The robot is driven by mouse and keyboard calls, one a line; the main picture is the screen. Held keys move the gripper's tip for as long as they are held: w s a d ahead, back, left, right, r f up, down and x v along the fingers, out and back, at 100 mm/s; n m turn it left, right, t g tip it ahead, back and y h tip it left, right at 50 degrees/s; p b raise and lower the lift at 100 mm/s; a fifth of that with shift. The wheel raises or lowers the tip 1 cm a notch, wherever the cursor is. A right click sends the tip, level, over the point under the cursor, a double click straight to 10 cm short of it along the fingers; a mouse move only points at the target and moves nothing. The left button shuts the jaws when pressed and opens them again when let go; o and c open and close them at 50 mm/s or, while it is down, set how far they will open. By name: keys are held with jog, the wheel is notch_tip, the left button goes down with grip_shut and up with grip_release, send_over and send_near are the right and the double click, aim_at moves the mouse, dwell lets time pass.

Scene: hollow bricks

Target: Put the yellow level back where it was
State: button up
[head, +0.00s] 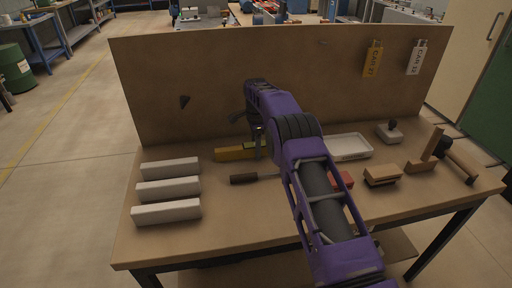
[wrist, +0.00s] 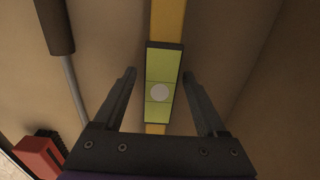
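The yellow level (head: 232,154) lies on the workbench near the foot of the upright back panel, partly hidden by my arm in the head view. In the wrist view the level (wrist: 168,20) runs up and down the picture, with its yellow-green vial window (wrist: 162,67) in the middle. My gripper (wrist: 160,74) is open, with one finger on each side of the level and visible gaps to both. My gripper (head: 257,148) points down over the level in the head view. Whether the level rests flat under the fingers is hard to tell.
A dark-handled tool (head: 243,179) lies just in front of the level. Three pale bars (head: 168,189) lie at left. A white tray (head: 350,153), a red block-like item (wrist: 38,158), a wooden block (head: 382,176) and a mallet-like tool (head: 460,163) are to the right. The back panel (head: 210,70) stands behind.

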notch_tip(320, 180, up, 17)
jog(key=p, duration=0.4)
jog(key=shift+r, duration=0.2)
